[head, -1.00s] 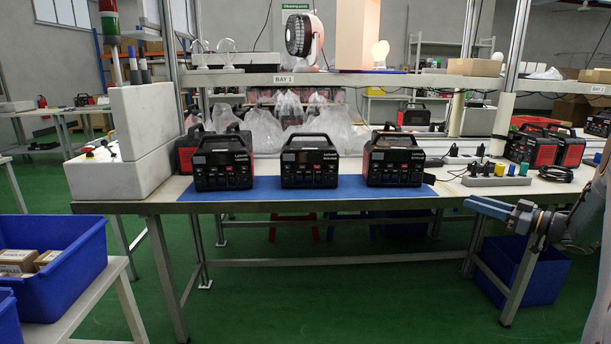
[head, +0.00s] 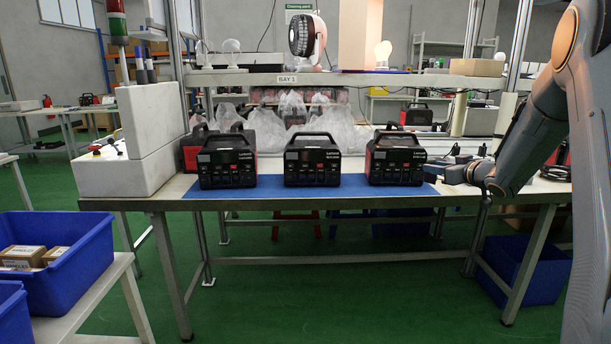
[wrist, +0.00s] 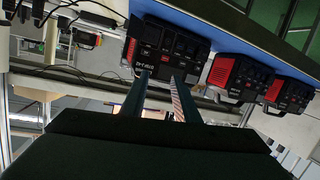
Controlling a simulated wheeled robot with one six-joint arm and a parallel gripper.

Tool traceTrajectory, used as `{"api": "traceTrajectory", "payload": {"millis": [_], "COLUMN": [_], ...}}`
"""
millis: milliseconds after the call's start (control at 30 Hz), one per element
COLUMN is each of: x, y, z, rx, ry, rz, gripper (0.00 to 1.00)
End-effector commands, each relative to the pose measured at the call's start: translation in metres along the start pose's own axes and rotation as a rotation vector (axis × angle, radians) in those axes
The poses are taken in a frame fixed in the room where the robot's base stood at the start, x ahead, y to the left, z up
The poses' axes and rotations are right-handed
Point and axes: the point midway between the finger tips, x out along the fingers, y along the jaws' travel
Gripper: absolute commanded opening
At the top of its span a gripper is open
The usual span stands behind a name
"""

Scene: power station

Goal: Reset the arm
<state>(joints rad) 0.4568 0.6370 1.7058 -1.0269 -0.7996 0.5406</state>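My arm comes in from the right edge of the head view. My gripper (head: 454,176) is low over the table's front right part, just right of the right-hand power station (head: 395,158). In the wrist view my gripper (wrist: 161,78) shows two fingers apart with nothing between them. A black and red power station (wrist: 168,46) lies beyond the fingertips there, in a tilted picture. In the head view, the middle power station (head: 312,160) and left power station (head: 227,160) stand upright in a row on a blue mat (head: 270,192).
The table (head: 185,200) carries a white block (head: 148,120) at left and plastic bags behind the power stations. A shelf (head: 270,79) spans above. A blue bin (head: 75,255) with boxes stands at lower left. The arm hides much of the table's right end. Green floor in front is clear.

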Motion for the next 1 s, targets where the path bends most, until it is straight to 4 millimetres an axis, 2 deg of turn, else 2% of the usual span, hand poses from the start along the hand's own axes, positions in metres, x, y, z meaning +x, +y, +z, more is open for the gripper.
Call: {"api": "traceTrajectory", "payload": {"millis": [33,67,167,267,467,700,800,1000], "x": [-0.001,-0.003,-0.019,-0.047,-0.132,-0.249,-0.292,-0.358], "y": [-0.022,-0.032,-0.07,-0.114,-0.212,-0.317,-0.348,-0.393], "z": [-0.013,-0.015,-0.015,-0.007,0.028,0.073,0.088,0.106], "rx": [0.0,0.004,0.022,0.045,0.094,0.14,0.151,0.165], "ry": [-0.043,-0.076,-0.198,-0.335,-0.636,-0.956,-1.06,-1.21], "rz": [0.034,0.059,0.128,0.172,0.182,0.092,0.044,-0.042], "gripper": [0.28,0.28,0.28,0.28,0.28,0.28,0.28,0.28]}}
